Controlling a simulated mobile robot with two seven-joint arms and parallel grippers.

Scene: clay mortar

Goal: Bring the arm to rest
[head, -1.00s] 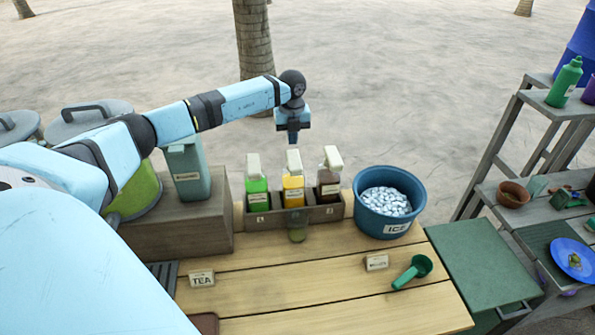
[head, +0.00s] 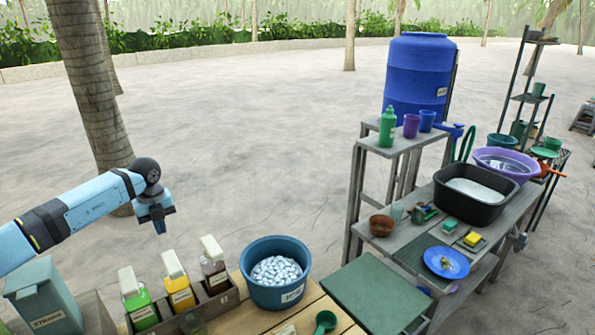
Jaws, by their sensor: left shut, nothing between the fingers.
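My left arm comes in from the left edge, bent at a dark joint. My left gripper (head: 160,227) hangs from its end, pointing down, shut and empty. It is in the air above and behind the row of pump bottles, apart from them. My right gripper is not in view.
Below stand a green bottle (head: 140,303), a yellow bottle (head: 180,290) and a dark bottle (head: 214,270) in a holder. A blue ice tub (head: 262,297) is right of them. Further right are a shelf table (head: 400,240) with basins and a blue barrel (head: 417,75). Open sand lies behind.

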